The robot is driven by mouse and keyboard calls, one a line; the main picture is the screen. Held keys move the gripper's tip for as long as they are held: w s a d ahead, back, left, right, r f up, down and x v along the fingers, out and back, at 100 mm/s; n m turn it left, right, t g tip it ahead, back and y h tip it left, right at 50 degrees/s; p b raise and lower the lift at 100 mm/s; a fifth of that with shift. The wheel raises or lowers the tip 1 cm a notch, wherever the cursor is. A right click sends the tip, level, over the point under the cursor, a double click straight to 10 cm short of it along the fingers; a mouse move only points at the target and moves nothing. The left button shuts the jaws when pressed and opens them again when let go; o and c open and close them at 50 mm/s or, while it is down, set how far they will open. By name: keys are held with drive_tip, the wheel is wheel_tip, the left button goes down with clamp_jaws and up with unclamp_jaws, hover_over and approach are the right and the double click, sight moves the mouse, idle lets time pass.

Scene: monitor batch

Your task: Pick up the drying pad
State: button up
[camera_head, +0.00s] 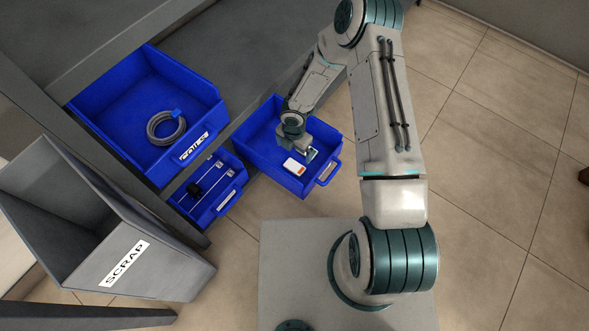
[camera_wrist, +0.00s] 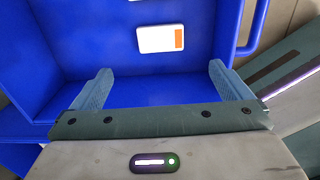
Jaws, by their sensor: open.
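The drying pad appears to be the small white packet with an orange end (camera_head: 294,167), lying in the right-hand blue bin (camera_head: 245,148). The wrist view shows it flat on the bin floor (camera_wrist: 160,39), ahead of my fingers. A second white thing is cut off at the top edge of the wrist view (camera_wrist: 150,1); I cannot tell what it is. My gripper (camera_wrist: 160,70) is open and empty, its two fingers spread wider than the packet. In the head view my gripper (camera_head: 309,153) is over the bin, close to the packet, and hides part of the bin.
A blue bin with a coiled grey hose (camera_head: 165,128) stands on the left. A smaller blue bin (camera_head: 228,199) below it holds thin rods with a black part. A grey scrap bin (camera_head: 165,262) is at lower left.

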sight(294, 166)
wheel_tip(294, 166, down, 12)
drive_tip(key=b, duration=0.5)
drive_tip(key=shift+d+r, duration=0.1)
drive_tip(key=shift+r, duration=0.2)
drive_tip(key=c, duration=1.1)
